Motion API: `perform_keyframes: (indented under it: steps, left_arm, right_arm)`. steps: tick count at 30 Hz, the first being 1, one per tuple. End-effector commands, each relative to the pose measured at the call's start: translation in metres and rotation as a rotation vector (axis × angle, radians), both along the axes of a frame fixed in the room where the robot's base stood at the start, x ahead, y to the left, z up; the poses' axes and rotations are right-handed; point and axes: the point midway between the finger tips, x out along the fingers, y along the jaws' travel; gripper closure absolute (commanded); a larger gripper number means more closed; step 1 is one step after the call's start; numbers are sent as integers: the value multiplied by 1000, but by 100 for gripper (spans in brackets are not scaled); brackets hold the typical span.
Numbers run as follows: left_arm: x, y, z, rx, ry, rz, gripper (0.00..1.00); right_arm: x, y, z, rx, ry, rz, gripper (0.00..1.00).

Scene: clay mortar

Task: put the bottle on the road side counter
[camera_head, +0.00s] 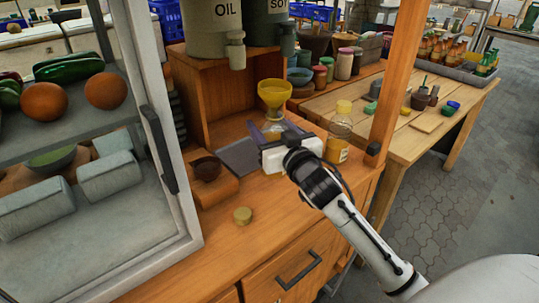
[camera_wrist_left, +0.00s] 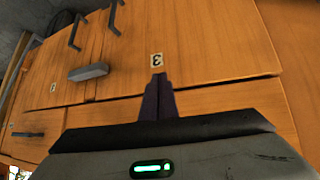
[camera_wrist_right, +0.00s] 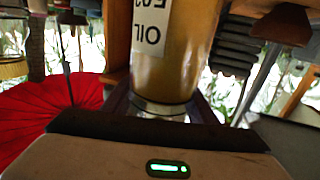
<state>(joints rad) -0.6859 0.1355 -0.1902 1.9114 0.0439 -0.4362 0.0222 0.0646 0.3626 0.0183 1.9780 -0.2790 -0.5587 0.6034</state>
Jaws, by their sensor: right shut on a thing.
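My right gripper (camera_head: 272,126) is over the orange wooden cabinet top (camera_head: 275,205). It is shut on an amber bottle (camera_wrist_right: 178,60) with a white label reading OIL, upside down in the right wrist view. In the head view the gripper mostly hides the held bottle, and a yellow funnel (camera_head: 275,92) shows just above the fingers. Another yellow-capped bottle (camera_head: 340,128) stands right of the gripper. A light wooden counter (camera_head: 405,130) is at the right, beside paving. My left gripper (camera_wrist_left: 158,80) has its fingers together, empty, before wooden drawers; the head view does not show it.
OIL (camera_head: 213,30) and soy dispensers stand on the wooden shelf behind. A glass-fronted case (camera_head: 130,230) is at left. A wooden post (camera_head: 400,70) rises between cabinet and counter. Jars and a tray of bottles (camera_head: 468,72) occupy the counter's back; its front has free room.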

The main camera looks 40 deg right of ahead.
Motion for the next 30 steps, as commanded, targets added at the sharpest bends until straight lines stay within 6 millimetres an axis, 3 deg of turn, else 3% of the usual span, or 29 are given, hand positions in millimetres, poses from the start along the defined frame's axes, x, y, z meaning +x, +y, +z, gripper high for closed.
perform_keyframes:
  steps: [14,25,26,28,30]
  left_arm:
    - [-3,-2,-10,2,8,-6,100]
    - [3,-4,-7,-1,-6,-9,100]
    - [4,-4,-6,-1,-7,-9,100]
    - [4,-4,-6,-1,-8,-9,100]
    - [4,-4,-5,-1,-8,-9,100]
  right_arm:
    - [0,0,-54,-1,-3,0,81]
    - [0,0,-58,-1,-6,1,81]
    - [0,0,-59,-1,-4,1,44]
    - [0,0,-59,-2,-3,1,32]
    - [0,0,-59,-2,-3,1,28]
